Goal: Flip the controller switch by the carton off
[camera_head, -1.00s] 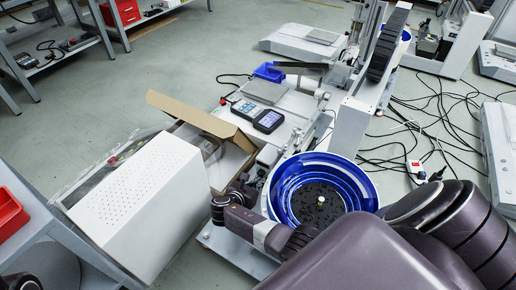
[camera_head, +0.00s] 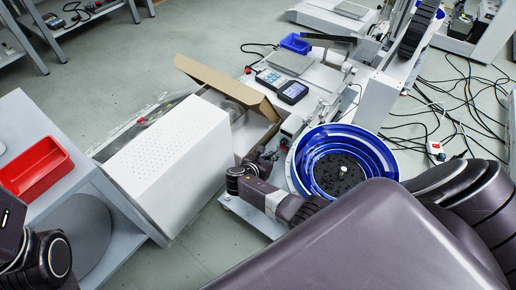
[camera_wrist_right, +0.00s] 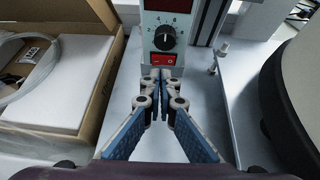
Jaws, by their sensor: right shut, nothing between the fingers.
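The controller (camera_wrist_right: 174,20) is a grey box with a black dial (camera_wrist_right: 165,38) and a red rocker switch (camera_wrist_right: 164,60) below it, in the right wrist view. The open cardboard carton (camera_wrist_right: 112,75) stands just left of it; its raised flap also shows in the head view (camera_head: 222,84). My right gripper (camera_wrist_right: 160,75) is shut and empty, its fingertips right below the switch; I cannot tell whether they touch it. In the head view my right gripper (camera_head: 264,158) is small and partly hidden beside the carton. My left gripper is not in view; only dark left arm parts show at lower left.
A blue bowl feeder (camera_head: 385,150) stands right of my right gripper. A white perforated box (camera_head: 165,145) stands left of the carton. A handheld meter (camera_head: 292,91) lies behind. A red bin (camera_head: 36,168) is on the left table. Cables lie on the floor at right.

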